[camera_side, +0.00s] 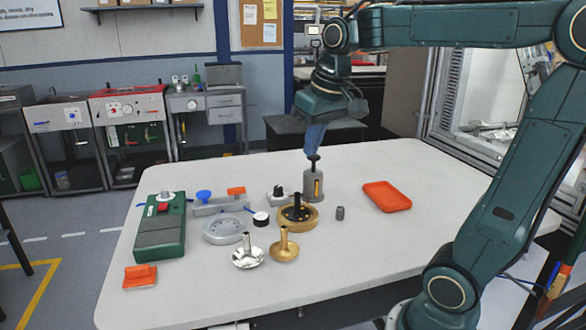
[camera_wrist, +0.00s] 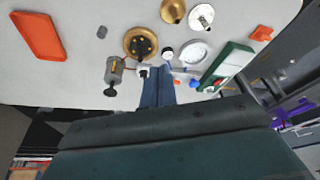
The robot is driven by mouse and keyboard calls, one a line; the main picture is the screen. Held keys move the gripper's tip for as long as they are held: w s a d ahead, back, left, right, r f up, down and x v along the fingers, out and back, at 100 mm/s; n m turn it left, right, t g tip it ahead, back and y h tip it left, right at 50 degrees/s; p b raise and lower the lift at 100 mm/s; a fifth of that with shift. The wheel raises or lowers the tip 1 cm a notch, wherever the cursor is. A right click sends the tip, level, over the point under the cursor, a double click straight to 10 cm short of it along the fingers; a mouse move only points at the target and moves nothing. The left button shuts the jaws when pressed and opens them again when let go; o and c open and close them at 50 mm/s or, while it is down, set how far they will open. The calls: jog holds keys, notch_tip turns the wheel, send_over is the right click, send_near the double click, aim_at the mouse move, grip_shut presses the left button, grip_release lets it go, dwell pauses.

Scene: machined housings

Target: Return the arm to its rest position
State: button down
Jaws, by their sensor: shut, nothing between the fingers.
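My gripper (camera_side: 312,147) is shut and empty, with its blue fingers pointing down over the far part of the white table. In the side view its tips appear close above the black knob of a grey cylinder (camera_side: 310,185); I cannot tell the gap in depth. In the wrist view the shut fingers (camera_wrist: 159,70) show to the right of that cylinder (camera_wrist: 115,74), apart from it in the picture. A gold round housing (camera_side: 312,219) with a black insert stands in front of the cylinder; it also shows in the wrist view (camera_wrist: 129,43).
An orange tray (camera_side: 387,196) and a small grey part (camera_side: 340,213) lie to the right. A silver ring (camera_side: 218,232), a gold funnel-shaped part (camera_side: 284,250), a silver one (camera_side: 248,257) and a green box (camera_side: 160,238) are left and in front. The right front table is clear.

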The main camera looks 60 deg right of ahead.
jog(key=s+a+f+n+t, duration=0.1)
jog(key=s+a+f, duration=0.2)
jog(key=s+a, duration=0.1)
jog(key=s+a+f+n+t, duration=0.1)
jog(key=s+a+f+n, duration=0.1)
jog(key=s, duration=0.5)
jog(key=shift+s+a+f+n+y, duration=0.15)
jog(key=shift+a+f+n+y, duration=0.2)
jog(key=shift+a+f, duration=0.55)
